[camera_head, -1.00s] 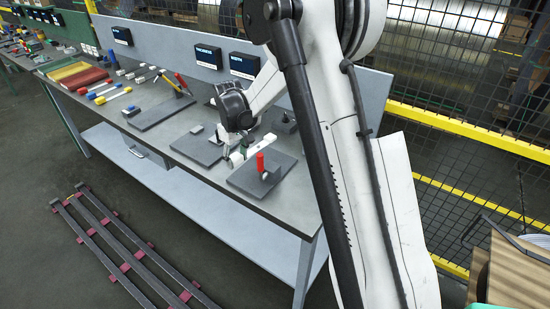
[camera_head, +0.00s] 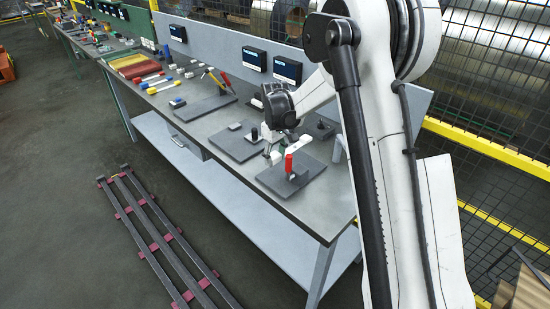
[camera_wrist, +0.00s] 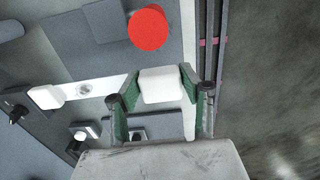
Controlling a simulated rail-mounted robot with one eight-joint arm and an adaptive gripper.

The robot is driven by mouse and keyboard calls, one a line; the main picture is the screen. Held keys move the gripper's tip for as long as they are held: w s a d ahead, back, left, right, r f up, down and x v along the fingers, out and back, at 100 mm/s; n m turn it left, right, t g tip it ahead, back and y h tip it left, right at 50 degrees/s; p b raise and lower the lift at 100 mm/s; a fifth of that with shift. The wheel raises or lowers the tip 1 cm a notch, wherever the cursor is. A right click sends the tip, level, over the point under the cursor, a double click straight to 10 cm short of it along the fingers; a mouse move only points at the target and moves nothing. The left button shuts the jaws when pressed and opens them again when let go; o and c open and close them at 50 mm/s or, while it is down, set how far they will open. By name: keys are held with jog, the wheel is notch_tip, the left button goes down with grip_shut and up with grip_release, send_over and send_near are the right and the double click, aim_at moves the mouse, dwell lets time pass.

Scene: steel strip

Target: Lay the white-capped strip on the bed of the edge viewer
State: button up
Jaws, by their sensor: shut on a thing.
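My gripper (camera_head: 272,156) is low over the right part of the bench, beside a red-handled clamp (camera_head: 289,165). In the wrist view its green-lined fingers (camera_wrist: 161,90) are shut on the white-capped strip, whose white cap (camera_wrist: 161,86) shows between them. A pale bar and a second white block (camera_wrist: 46,97) lie to the left there; I cannot tell if they belong to the same strip. The clamp's red top (camera_wrist: 148,28) is just beyond the fingers. I cannot tell for certain which fixture is the edge viewer, or whether the strip touches anything.
The clamp stands on a dark plate (camera_head: 272,183). Another dark plate (camera_head: 226,146) with small blocks is left of it, and a third (camera_head: 200,108) lies farther left. Loose colour-ended strips (camera_head: 155,81) and trays (camera_head: 140,66) are beyond. Dark displays (camera_head: 288,71) line the back panel.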

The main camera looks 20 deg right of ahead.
aim_at(275, 179)
jog(key=shift+f+b, duration=3.25)
jog(key=shift+f, duration=0.6)
jog(key=shift+f, duration=0.3)
jog(key=o, duration=1.3)
jog(key=shift+o, duration=0.2)
jog(key=shift+r, duration=0.1)
notch_tip(275, 179, up, 12)
jog(key=shift+f, duration=0.1)
